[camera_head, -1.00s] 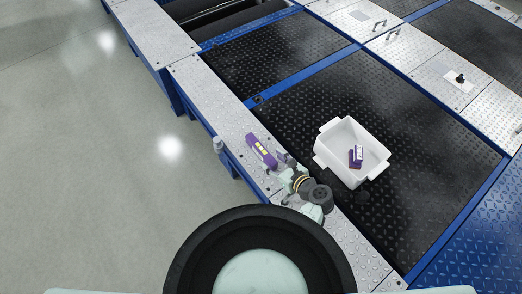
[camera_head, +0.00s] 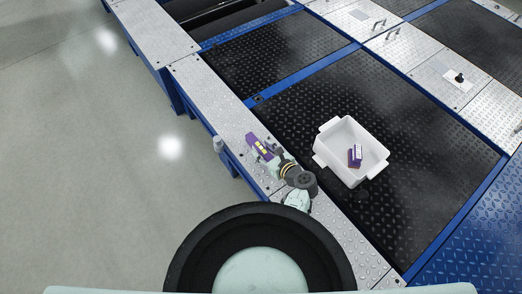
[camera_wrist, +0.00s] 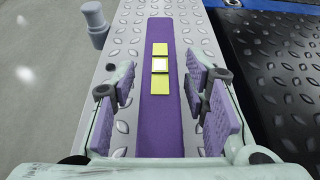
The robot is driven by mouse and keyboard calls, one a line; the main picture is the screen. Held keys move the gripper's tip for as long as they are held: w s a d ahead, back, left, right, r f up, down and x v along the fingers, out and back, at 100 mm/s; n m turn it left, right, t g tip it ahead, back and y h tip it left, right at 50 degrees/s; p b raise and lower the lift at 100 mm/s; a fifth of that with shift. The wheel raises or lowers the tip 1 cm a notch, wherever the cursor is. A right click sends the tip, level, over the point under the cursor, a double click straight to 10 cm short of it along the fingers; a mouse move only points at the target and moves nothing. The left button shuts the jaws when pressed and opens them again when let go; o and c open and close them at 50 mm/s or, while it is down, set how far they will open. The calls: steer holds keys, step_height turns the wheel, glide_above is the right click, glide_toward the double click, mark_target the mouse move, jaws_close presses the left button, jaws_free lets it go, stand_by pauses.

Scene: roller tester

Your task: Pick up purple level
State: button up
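The purple level (camera_head: 258,146) lies on the silver diamond-plate walkway in the head view, with yellow-and-white vials along its middle. In the wrist view the level (camera_wrist: 161,120) runs lengthwise between my fingers, its near end hidden low in the picture. My gripper (camera_wrist: 162,95) is open, with one padded finger on each side of the level and a gap to it on both sides. In the head view my gripper (camera_head: 268,154) is at the level's near end and covers part of it. I cannot tell the exact height above the plate.
A white bin (camera_head: 328,143) with a purple-and-white item (camera_head: 355,156) inside stands on the black plate to the right. A small grey cylinder (camera_head: 218,143) stands at the walkway's left edge; it also shows in the wrist view (camera_wrist: 94,22). Open floor lies left.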

jaws_close()
steer(key=shift+r, duration=0.1)
stand_by(0.5)
